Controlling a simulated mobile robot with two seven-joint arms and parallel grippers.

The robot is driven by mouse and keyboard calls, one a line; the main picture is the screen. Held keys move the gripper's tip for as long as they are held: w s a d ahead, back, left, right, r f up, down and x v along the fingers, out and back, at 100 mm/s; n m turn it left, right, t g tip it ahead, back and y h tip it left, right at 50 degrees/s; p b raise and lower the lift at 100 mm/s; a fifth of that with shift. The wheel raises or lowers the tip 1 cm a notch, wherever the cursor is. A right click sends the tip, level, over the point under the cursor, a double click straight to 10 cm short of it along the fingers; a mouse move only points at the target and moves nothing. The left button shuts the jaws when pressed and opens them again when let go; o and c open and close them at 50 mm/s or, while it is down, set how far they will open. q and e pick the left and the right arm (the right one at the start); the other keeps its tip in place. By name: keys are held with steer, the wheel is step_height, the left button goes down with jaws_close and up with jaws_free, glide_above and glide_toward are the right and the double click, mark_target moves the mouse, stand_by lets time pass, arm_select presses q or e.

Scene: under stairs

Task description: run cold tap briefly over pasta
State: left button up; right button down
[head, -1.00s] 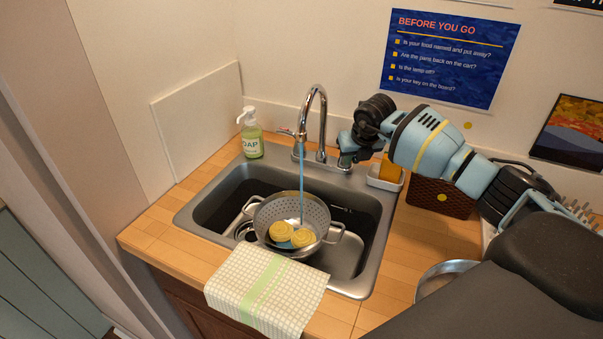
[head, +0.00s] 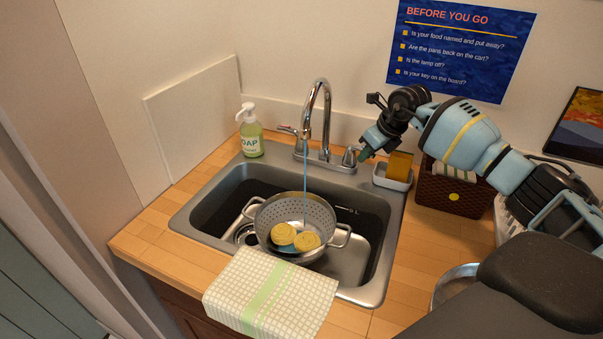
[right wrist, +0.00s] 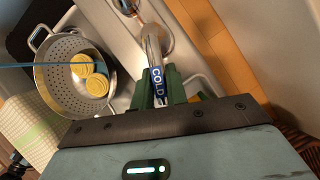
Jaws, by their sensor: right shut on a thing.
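The pasta (head: 283,234), two yellow nests, lies in a metal colander (head: 262,222) in the sink. A thin blue stream of water (head: 305,185) falls from the curved tap spout (head: 327,95) into the colander. The pasta (right wrist: 97,85) and the stream (right wrist: 55,65) also show in the right wrist view. My right gripper (head: 360,154) is at the right-hand tap handle (head: 350,157). In the right wrist view its green fingers are shut on the handle marked COLD (right wrist: 157,80). My left gripper is not in view.
A soap bottle (head: 251,135) stands behind the sink at left. A sponge in a white dish (head: 391,182) and a brown basket (head: 450,190) are at right. A checked towel (head: 262,300) hangs over the front edge.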

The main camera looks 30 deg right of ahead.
steer(key=shift+w+d+f+n, duration=0.1)
steer(key=shift+d+n, duration=0.25)
steer(key=shift+n, duration=0.25)
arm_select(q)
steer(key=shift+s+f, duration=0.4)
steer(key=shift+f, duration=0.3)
arm_select(e)
steer(key=shift+y, duration=0.3)
steer(key=shift+w+d+n+b, duration=0.1)
steer(key=shift+n+b, duration=0.2)
steer(key=shift+b, duration=0.15)
steer(key=n+b, duration=0.1)
steer(key=d+n+g+y+b, duration=0.1)
steer(key=n, duration=0.1)
steer(key=shift+w+d+f, duration=0.1)
steer(key=shift+w, duration=0.3)
steer(key=shift+d+r+n+y+b, duration=0.2)
steer(key=shift+n+y+b, duration=0.1)
steer(key=shift+n+b, duration=0.1)
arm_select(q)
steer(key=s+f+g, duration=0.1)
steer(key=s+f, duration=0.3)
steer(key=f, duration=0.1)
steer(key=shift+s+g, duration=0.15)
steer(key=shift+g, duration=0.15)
arm_select(e)
steer(key=shift+r, duration=0.1)
